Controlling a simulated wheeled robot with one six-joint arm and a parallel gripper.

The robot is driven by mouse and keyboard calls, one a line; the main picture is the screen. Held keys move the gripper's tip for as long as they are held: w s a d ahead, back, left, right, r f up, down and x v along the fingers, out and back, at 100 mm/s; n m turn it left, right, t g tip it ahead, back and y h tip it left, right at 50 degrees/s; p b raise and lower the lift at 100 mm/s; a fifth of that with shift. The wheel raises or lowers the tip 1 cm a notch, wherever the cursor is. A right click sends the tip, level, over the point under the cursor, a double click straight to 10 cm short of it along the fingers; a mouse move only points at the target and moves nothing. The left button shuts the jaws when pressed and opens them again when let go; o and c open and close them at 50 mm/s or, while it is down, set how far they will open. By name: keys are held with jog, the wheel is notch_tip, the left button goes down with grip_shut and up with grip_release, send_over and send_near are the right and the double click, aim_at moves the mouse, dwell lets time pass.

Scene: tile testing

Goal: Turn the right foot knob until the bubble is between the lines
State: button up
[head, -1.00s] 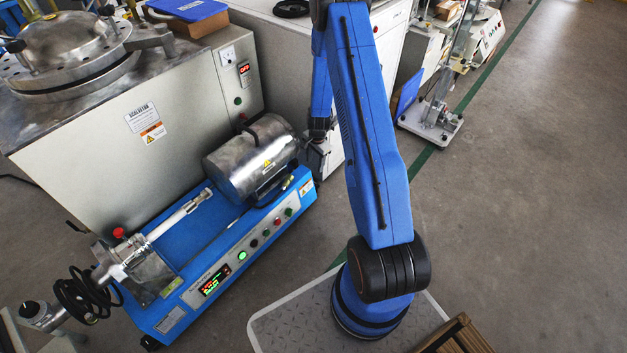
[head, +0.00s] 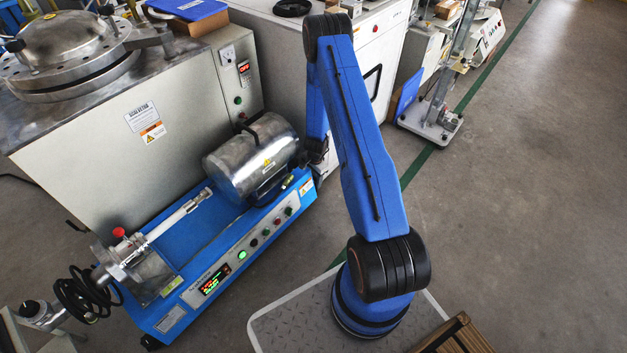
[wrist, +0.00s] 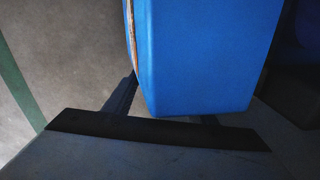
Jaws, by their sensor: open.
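The blue machine base (head: 222,262) stands on the floor with a steel drum (head: 252,160) on top. A black foot (head: 150,342) shows under its near left corner. I cannot make out the right foot knob, the bubble or its lines. My gripper, dark, is partly seen in the wrist view (wrist: 160,120), spread open, with no object visibly held. A large blue block (wrist: 205,55) fills the middle there and hides part of it. I cannot tell whether it touches. In the head view my forearm hangs beside the base's right end, and the gripper's fingertips are hidden.
A grey cabinet (head: 120,165) stands behind the base, with a white cabinet (head: 285,50) to its right. A red knob (head: 118,232) and black cable (head: 82,292) are at the base's left end. A wooden crate (head: 458,338) is at lower right.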

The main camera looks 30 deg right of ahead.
jog(key=shift+f, duration=0.25)
jog(key=c, duration=1)
jog(key=shift+c, duration=0.2)
jog(key=shift+n, duration=1.3)
jog(key=o, duration=1)
